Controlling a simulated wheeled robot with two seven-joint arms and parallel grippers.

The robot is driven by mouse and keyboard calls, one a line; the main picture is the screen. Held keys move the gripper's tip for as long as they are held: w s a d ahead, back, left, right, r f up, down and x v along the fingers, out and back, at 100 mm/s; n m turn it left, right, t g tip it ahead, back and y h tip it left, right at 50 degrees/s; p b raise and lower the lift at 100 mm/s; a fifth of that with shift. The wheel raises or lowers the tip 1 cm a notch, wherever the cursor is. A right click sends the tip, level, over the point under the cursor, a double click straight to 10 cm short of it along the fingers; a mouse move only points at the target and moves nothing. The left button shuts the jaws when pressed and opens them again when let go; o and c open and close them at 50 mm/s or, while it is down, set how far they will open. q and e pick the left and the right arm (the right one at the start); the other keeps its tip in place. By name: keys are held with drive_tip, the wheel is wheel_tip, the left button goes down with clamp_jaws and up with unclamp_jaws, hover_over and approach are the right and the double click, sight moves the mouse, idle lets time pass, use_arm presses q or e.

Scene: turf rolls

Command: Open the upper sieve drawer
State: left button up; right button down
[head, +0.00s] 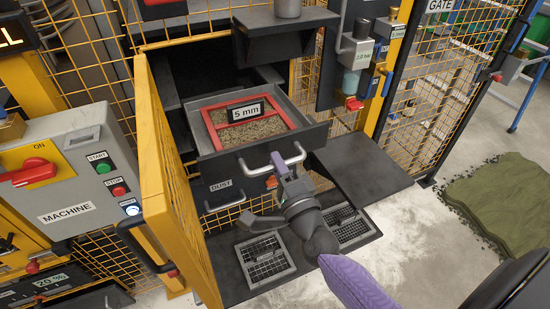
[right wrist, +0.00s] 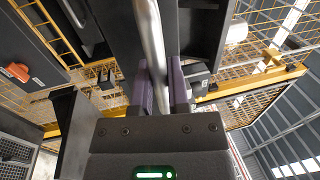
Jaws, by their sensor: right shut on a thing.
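The upper sieve drawer (head: 225,163) stands pulled out of the dark machine housing. A red-framed sieve (head: 209,127) filled with grainy material and marked "5 mm" shows inside it. A pale bar handle (head: 296,152) runs across its front. My right gripper (head: 277,165) is at the middle of this handle, shut on it. In the right wrist view the purple fingers (right wrist: 164,88) stand on both sides of the metal bar (right wrist: 150,40). My left gripper is not in view.
A drawer marked "DUST" (head: 222,186) sits shut below, with its own handle (head: 224,204). An open yellow mesh door (head: 160,180) stands to the left. A dark plate (head: 362,168) lies to the right. Floor grates (head: 263,260) lie below.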

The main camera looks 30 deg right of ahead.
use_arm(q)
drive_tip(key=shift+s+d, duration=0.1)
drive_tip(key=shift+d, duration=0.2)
use_arm(e)
drive_tip(key=shift+s+f, duration=0.1)
drive_tip(key=shift+s, duration=0.05)
drive_tip(key=c, duration=0.6)
unclamp_jaws()
drive_tip(key=shift+c, duration=0.2)
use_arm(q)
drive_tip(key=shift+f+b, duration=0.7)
use_arm(e)
drive_tip(key=s+f, duration=0.1)
drive_tip(key=s, duration=0.8)
drive_tip(key=shift+s+a+f, duration=0.3)
drive_tip(key=shift+s+f, duration=0.05)
drive_tip(key=shift+f, duration=0.05)
drive_tip(key=shift+f, duration=0.1)
